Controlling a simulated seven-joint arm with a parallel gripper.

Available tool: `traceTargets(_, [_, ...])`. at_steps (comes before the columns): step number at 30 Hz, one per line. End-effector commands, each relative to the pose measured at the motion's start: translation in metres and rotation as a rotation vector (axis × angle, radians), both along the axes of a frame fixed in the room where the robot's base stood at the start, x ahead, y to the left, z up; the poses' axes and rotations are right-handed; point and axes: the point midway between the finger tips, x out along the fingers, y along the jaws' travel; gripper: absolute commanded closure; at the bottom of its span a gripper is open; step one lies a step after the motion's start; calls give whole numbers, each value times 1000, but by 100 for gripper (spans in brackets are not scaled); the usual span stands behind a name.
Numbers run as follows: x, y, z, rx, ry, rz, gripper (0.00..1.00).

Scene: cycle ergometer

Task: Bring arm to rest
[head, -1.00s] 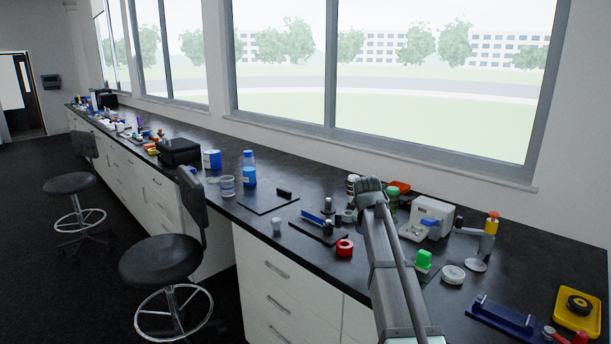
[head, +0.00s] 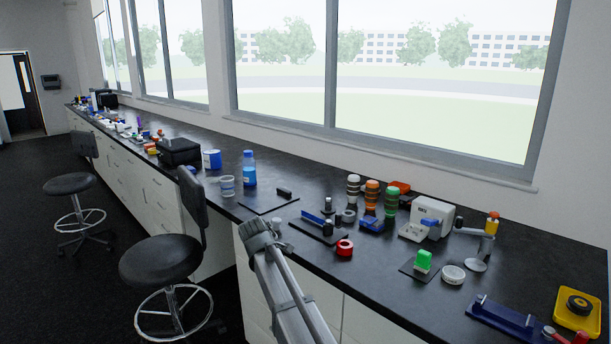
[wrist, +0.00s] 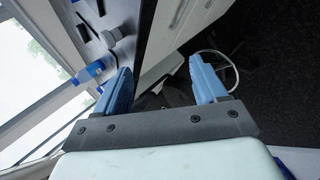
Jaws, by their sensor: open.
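My arm (head: 285,290) rises from the bottom edge of the head view, in front of the bench's cabinet drawers. Its upper end stands near the front edge of the bench, and the fingers cannot be made out there. In the wrist view my gripper (wrist: 162,88) has two blue fingers spread wide apart with nothing between them. Past the fingers show the bench edge, white cabinet fronts and dark floor.
The black bench (head: 320,277) runs along the windows. A black stool (head: 160,258) stands left of my arm, over open floor.

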Motion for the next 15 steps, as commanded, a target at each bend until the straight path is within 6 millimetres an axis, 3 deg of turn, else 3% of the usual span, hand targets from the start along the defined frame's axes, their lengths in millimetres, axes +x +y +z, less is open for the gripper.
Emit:
traceTargets(5, [-15,-18,-61,20,76,-53,29])
traceTargets(15, [-63,-87,-202,86,278,-246,29])
